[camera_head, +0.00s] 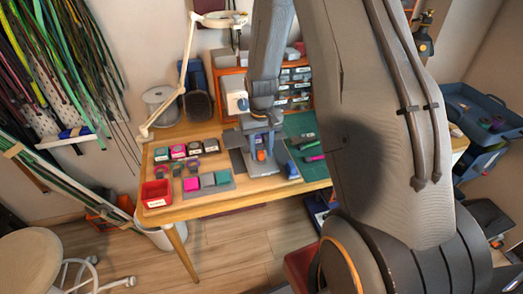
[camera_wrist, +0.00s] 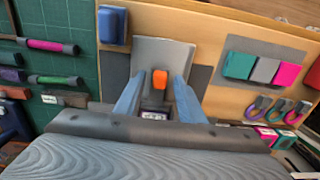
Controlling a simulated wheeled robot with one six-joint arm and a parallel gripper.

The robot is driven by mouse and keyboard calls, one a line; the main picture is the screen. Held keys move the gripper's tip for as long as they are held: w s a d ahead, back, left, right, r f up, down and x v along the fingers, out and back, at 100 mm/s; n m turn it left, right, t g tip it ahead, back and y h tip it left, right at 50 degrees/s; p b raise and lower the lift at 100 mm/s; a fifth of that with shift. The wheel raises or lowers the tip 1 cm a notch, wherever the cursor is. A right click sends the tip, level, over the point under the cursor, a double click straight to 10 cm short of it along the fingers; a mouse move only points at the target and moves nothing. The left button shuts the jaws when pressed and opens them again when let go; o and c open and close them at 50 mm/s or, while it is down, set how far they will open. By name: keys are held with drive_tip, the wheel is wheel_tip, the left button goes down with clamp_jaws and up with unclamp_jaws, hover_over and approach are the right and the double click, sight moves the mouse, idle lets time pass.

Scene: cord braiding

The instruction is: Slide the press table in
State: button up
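In the wrist view a light grey plate, seemingly the press table (camera_wrist: 162,50), lies over a darker grey base. A small orange block (camera_wrist: 160,79), which looks like its handle, stands at the plate's near side. My gripper (camera_wrist: 159,83) has its two blue-grey fingers on either side of the orange block, with a gap on each side. It is open. In the head view my gripper (camera_head: 261,149) points down over the press area, with the orange block (camera_head: 261,155) showing between the fingers and the light grey plate (camera_head: 264,170) below. My wrist hides part of the press.
On the wooden table, a green cutting mat (camera_head: 306,150) with tools lies right of the press. Coloured blocks on a grey pad (camera_head: 208,184) and a red bin (camera_head: 156,194) are to the left. A drawer cabinet (camera_head: 296,88) stands behind. A blue block (camera_wrist: 113,25) is beside the plate.

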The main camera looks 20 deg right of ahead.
drive_tip(key=shift+r+b, duration=0.85)
drive_tip(key=shift+r, duration=3.05)
